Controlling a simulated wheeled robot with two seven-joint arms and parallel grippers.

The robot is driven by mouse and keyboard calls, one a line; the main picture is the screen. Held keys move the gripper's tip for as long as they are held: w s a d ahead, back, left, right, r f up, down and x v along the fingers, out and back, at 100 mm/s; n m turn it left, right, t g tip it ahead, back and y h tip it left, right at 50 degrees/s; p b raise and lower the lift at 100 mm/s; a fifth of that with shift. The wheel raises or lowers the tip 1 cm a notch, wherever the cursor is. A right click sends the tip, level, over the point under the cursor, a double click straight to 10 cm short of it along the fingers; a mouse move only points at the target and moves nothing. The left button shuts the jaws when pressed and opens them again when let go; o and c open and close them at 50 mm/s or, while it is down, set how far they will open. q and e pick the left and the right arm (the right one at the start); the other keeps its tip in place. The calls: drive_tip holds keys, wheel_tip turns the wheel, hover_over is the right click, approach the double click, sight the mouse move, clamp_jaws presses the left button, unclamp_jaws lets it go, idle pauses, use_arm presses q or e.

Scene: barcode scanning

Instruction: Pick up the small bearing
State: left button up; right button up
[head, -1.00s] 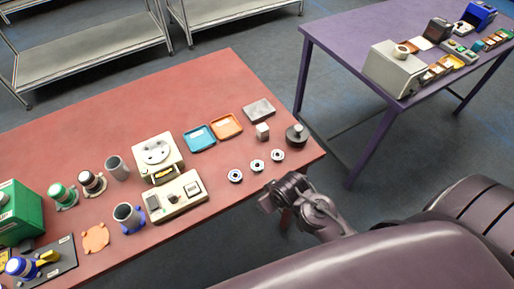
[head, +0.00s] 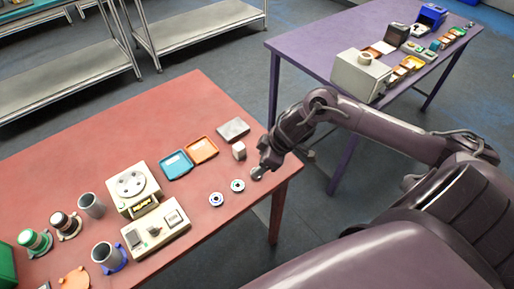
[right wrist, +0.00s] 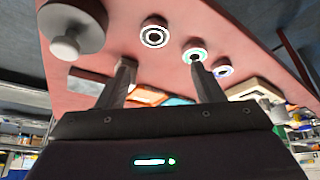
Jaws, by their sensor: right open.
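Three ring-shaped bearings lie in a row on the red table (head: 110,120). In the head view two show, the left bearing (head: 216,199) and the middle bearing (head: 238,185); my right gripper covers the third. The right wrist view shows a near bearing (right wrist: 154,36), a second bearing (right wrist: 194,54) partly behind one fingertip, and a farther bearing (right wrist: 222,70). I cannot tell which is the small one. My right gripper (head: 261,169) is over the table's right end; in the wrist view its fingers (right wrist: 161,66) are apart and empty. My left gripper is not in view.
A dark round piece with a knob (right wrist: 75,25) stands beside the near bearing. A pale block (head: 239,151), a grey plate (head: 233,129), blue tray (head: 175,165) and orange tray (head: 202,149) lie close by. A purple table (head: 320,40) stands behind.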

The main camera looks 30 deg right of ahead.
drive_tip(key=shift+g, duration=0.4)
drive_tip(key=f, duration=0.4)
drive_tip(key=w+f, duration=0.1)
drive_tip(key=f, duration=0.1)
drive_tip(key=shift+d+f+p, duration=0.1)
drive_tip(key=shift+f+p, duration=0.15)
drive_tip(key=shift+p, duration=0.15)
drive_tip(key=c, duration=1.1)
drive_tip(key=shift+r, duration=0.1)
wheel_tip(320, 180, up, 19)
drive_tip(key=p, duration=0.1)
drive_tip(key=shift+w+a+r+m+t+h, duration=0.2)
drive_tip(key=shift+a+r+m+h, duration=0.5)
drive_tip(key=shift+a+m, duration=0.85)
drive_tip(key=shift+w+a+r+m+t+h, duration=0.2)
drive_tip(key=shift+a+r+m+h, duration=0.15)
drive_tip(key=shift+a+r+m, duration=1.1)
drive_tip(key=shift+w+a+r+m+t+h, duration=0.25)
drive_tip(key=shift+a+m+h, duration=0.3)
drive_tip(key=shift+a+m, duration=1.1)
